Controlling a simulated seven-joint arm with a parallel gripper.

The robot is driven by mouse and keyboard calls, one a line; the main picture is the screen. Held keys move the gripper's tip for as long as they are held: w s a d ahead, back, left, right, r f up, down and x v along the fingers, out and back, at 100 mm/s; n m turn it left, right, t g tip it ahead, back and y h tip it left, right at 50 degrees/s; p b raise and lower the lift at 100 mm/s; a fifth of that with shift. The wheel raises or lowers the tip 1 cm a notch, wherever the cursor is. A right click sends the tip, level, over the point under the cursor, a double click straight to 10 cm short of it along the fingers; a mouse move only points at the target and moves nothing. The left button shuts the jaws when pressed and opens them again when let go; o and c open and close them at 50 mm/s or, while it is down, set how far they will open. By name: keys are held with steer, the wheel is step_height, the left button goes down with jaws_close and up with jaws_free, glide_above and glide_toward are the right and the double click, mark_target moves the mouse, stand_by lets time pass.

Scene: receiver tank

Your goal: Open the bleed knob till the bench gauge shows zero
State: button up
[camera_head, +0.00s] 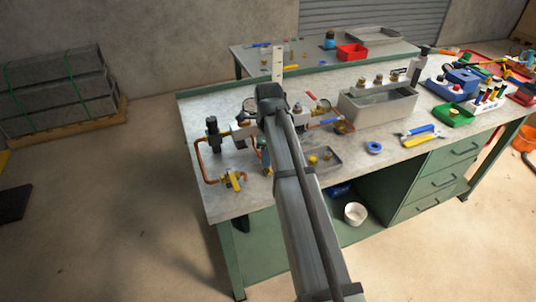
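On the near left of the bench, copper pipework (201,160) links a dark upright fitting (212,130), brass parts and a yellow-handled valve (233,181). A round, dark-rimmed shape (250,105) that looks like a gauge shows just left of my arm; its reading is too small to make out. I cannot tell which part is the bleed knob; it may be behind my arm. My arm reaches up from the bottom over the pipework. My gripper is hidden behind the arm, so its fingers and any contact do not show.
Right of my arm are a small grey tray (322,160), a grey bin (378,108), a blue ring (374,148) and yellow-blue pliers (420,134). Coloured tools crowd the bench's right end. A white tub (355,213) sits on the lower shelf. The bench top's front-left corner is clear.

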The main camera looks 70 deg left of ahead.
steer(key=c, duration=0.6)
steer(key=shift+n, duration=0.3)
